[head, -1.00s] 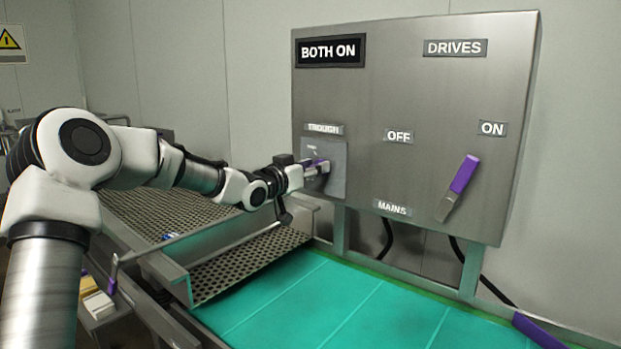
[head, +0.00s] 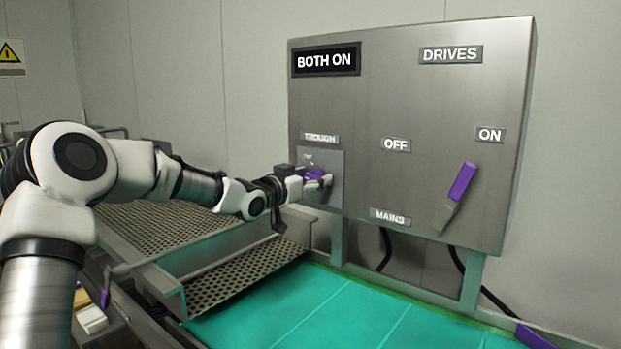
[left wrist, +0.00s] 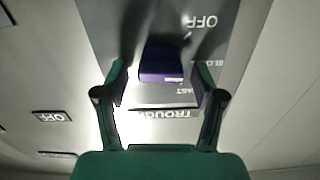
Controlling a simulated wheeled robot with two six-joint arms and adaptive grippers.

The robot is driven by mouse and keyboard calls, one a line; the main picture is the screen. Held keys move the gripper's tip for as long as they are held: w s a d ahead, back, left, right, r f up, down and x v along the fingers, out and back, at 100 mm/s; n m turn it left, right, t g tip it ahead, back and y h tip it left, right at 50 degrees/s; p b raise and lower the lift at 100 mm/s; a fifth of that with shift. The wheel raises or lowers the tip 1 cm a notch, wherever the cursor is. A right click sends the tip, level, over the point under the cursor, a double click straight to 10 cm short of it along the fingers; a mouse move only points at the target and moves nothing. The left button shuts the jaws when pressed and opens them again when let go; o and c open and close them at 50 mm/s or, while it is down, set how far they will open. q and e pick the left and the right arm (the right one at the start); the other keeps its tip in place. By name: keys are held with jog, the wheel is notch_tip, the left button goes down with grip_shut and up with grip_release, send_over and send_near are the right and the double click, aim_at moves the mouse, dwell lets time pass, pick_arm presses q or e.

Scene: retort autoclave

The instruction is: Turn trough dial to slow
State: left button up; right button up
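The trough dial is a purple knob (left wrist: 162,65) on a grey plate (head: 334,190) under the TROUGH label (head: 319,138) of the steel panel (head: 370,120). My left gripper (head: 318,180) is at this dial in the head view and hides much of it. In the left wrist view, the green-padded fingers of my left gripper (left wrist: 161,82) stand either side of the knob, with visible gaps. The plate lettering is upside down there: OFF is readable, while the other two marks are partly hidden. The knob's exact setting is unclear. My right gripper is not in view.
A purple-handled mains lever (head: 457,190) is on the panel's right, between OFF and ON labels. A display (head: 325,60) reads BOTH ON. A perforated trough (head: 245,275) and a teal belt (head: 330,315) lie below. Black cables hang under the panel.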

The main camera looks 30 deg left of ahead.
pick_arm(q)
jog(key=shift+w, duration=0.1)
jog(key=s, duration=0.7)
jog(key=shift+s+a, duration=0.3)
jog(key=shift+w+d+f, duration=0.1)
jog(key=shift+w, duration=0.05)
